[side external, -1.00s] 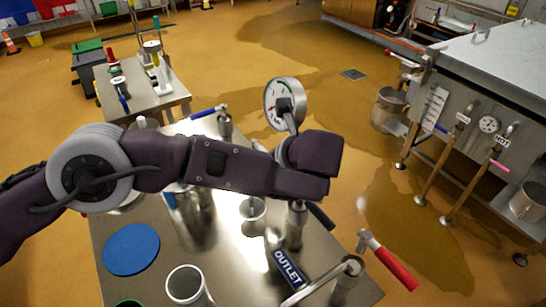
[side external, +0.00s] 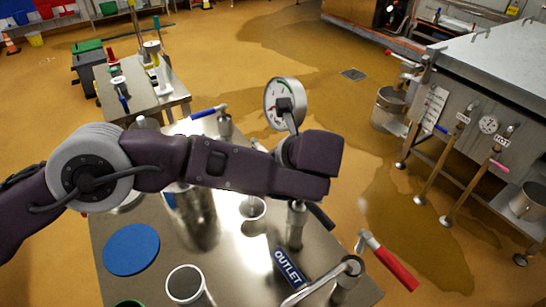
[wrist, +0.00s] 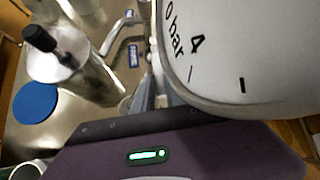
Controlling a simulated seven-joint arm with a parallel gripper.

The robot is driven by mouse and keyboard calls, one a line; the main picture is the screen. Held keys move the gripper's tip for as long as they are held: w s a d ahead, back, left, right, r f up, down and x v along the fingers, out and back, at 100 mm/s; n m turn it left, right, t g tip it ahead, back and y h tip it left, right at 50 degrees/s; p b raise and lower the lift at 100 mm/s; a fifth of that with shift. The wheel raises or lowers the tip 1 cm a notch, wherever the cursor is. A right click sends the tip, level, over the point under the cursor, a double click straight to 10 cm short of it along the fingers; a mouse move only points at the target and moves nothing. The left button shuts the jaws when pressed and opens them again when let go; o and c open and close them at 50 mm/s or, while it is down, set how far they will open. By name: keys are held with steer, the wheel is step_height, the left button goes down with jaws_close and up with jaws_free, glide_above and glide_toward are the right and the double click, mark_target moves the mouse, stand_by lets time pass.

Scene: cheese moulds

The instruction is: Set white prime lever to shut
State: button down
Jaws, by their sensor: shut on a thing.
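My gripper (wrist: 152,92) shows in the wrist view as grey fingers just left of the big pressure gauge (wrist: 235,50). The fingers are shut on a narrow pale thing, which I take to be the white prime lever; the fingers and the gauge hide most of it. In the side external view my dark wrist crosses over the steel table (side external: 225,262), just below the gauge (side external: 284,103). There the wrist hides the fingers and the lever, so I cannot tell the lever's angle.
A blue-handled lever (side external: 208,112) stands behind my arm. A red-handled lever (side external: 388,262) and the OUTLET label (side external: 288,268) are at the front right. The black-knobbed steel cylinder (wrist: 75,65) is left of my fingers.

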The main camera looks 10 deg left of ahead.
steer(key=shift+s+a, duration=0.1)
steer(key=shift+s, duration=0.05)
stand_by(0.7)
steer(key=a+m+h, duration=1)
steer(key=m+h, duration=0.1)
steer(key=m, duration=0.4)
steer(key=shift+s+a+g, duration=0.25)
steer(key=shift+g, duration=0.05)
steer(key=shift+r, duration=0.1)
stand_by(0.3)
steer(key=c, duration=1.4)
jaws_free()
steer(key=shift+o, duration=0.2)
